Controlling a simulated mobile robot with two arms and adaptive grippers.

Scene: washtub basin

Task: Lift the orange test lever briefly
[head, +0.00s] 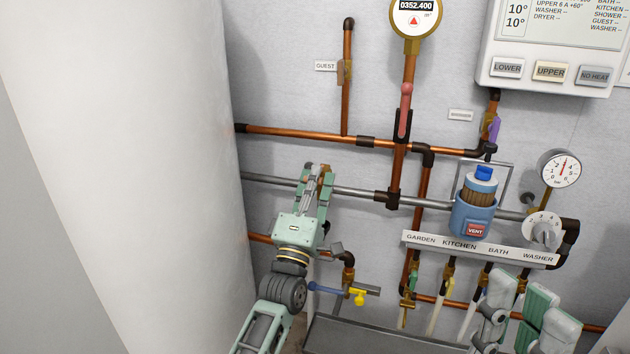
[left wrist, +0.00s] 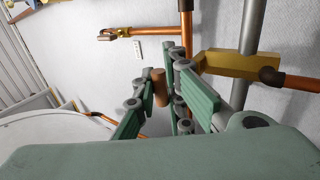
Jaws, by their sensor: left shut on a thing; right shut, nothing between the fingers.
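The orange test lever shows as a short orange-brown bar (left wrist: 159,87) between the fingers of my left gripper (left wrist: 172,92) in the left wrist view. In the head view my left gripper (head: 317,178) points up in front of the wall, beside the grey horizontal pipe, shut on the lever. There the lever is mostly hidden by the fingers. A brass valve body (left wrist: 222,63) on a grey pipe stands just right of the fingers in the left wrist view. My right gripper (head: 525,300) is at the lower right of the head view, shut and empty, apart from the lever.
Copper pipes (head: 290,132) and a grey pipe (head: 350,187) cross the wall. A large white cylinder (head: 130,150) stands close on the left. A blue vent unit (head: 472,215), a labelled manifold (head: 480,249) and a pressure gauge (head: 560,168) are at right.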

